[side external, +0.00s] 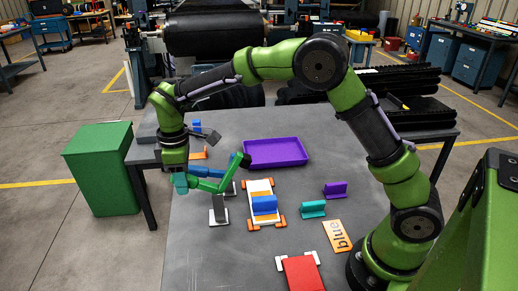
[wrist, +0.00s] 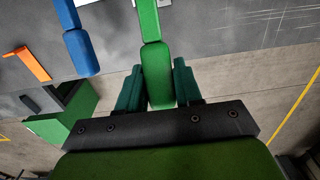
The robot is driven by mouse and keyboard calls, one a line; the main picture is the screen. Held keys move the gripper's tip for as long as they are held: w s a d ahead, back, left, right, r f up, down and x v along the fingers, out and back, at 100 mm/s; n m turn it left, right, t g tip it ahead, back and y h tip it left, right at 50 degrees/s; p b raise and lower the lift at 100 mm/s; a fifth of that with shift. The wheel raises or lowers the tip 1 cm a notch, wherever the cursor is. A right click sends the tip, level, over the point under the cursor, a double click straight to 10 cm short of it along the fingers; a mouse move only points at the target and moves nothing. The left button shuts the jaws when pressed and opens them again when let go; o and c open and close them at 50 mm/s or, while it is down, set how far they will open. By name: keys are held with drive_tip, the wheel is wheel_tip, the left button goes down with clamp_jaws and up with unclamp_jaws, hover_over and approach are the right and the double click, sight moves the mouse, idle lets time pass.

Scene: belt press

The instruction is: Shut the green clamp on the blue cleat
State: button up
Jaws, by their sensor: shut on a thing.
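My gripper (wrist: 158,88) has its teal fingers on both sides of the green clamp's (wrist: 150,22) handle and is shut on it. In the side view my gripper (side external: 187,180) is at the left part of the table, and the green clamp (side external: 210,186) reaches right from it, its dark-tipped end raised. The blue cleat (side external: 264,204) stands on a white board with orange feet, right of the green clamp. The clamp's end appears apart from the cleat. My gripper hides part of the clamp's handle.
A blue handle (wrist: 80,50) and an orange handle (wrist: 33,63) lie left of my gripper in the wrist view. A purple tray (side external: 275,152) lies behind.

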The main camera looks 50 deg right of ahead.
drive_tip(key=shift+s+d+r, duration=0.3)
drive_tip(key=shift+r, duration=0.15)
drive_tip(key=shift+s+d+r, duration=0.25)
drive_tip(key=shift+r, duration=0.2)
drive_tip(key=shift+s+d+r, duration=0.4)
drive_tip(key=shift+s+d, duration=0.15)
drive_tip(key=shift+s+d+r, duration=0.35)
drive_tip(key=shift+s+d, duration=0.15)
drive_tip(key=shift+s, duration=0.05)
drive_tip(key=shift+s+d+r, duration=0.2)
drive_tip(key=shift+s+d, duration=0.95)
drive_tip(key=shift+s, duration=0.05)
drive_tip(key=shift+s+d+f, duration=0.1)
drive_tip(key=shift+s+d, duration=0.55)
drive_tip(key=shift+d, duration=0.05)
drive_tip(key=o, duration=0.7)
drive_tip(key=shift+c, duration=0.2)
